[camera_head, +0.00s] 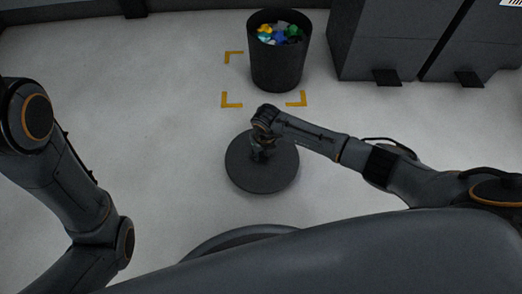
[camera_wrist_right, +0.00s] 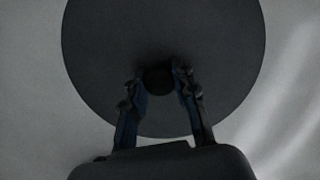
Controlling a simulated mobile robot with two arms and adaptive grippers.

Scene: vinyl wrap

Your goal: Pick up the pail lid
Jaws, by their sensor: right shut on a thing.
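The pail lid (camera_head: 278,178) is a dark round disc in the middle of the head view, over the pale floor. It fills much of the right wrist view (camera_wrist_right: 160,35), with a round dark knob (camera_wrist_right: 158,78) at its centre. My right gripper (camera_head: 260,154) is above the lid's middle, its fingers pointing down. In the right wrist view its two fingers (camera_wrist_right: 160,82) stand on either side of the knob, shut on it. I cannot tell whether the lid touches the floor. My left gripper is out of view; only my left arm shows.
A dark pail (camera_head: 277,65) filled with colourful scraps stands beyond the lid, near yellow corner marks (camera_head: 232,100) on the floor. Dark cabinets (camera_head: 385,40) stand at the back right. The floor (camera_head: 150,120) left of the lid is clear.

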